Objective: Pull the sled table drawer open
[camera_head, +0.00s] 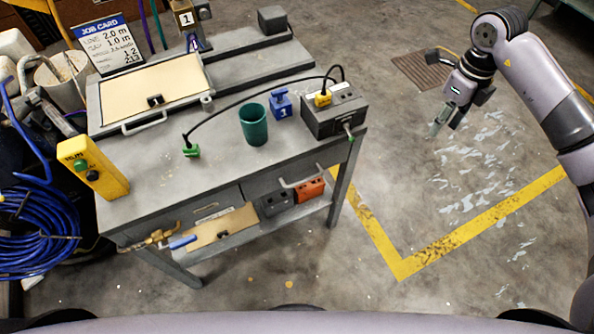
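The grey sled table (190,165) stands at left centre. Under its top, at the front right, is a grey drawer front (262,184) with a pale bar handle (302,182). The drawer looks flush with the table front, so it appears shut. My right gripper (447,127) is at the upper right, over the floor and well to the right of the table. Its fingers look apart with nothing between them, and it touches nothing. My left gripper is not in view.
On the tabletop are a green cup (253,124), a blue block (281,103), a dark box with a cable (334,108) and a yellow button box (92,166). An orange box (309,190) is on the lower shelf. Floor right of the table is clear.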

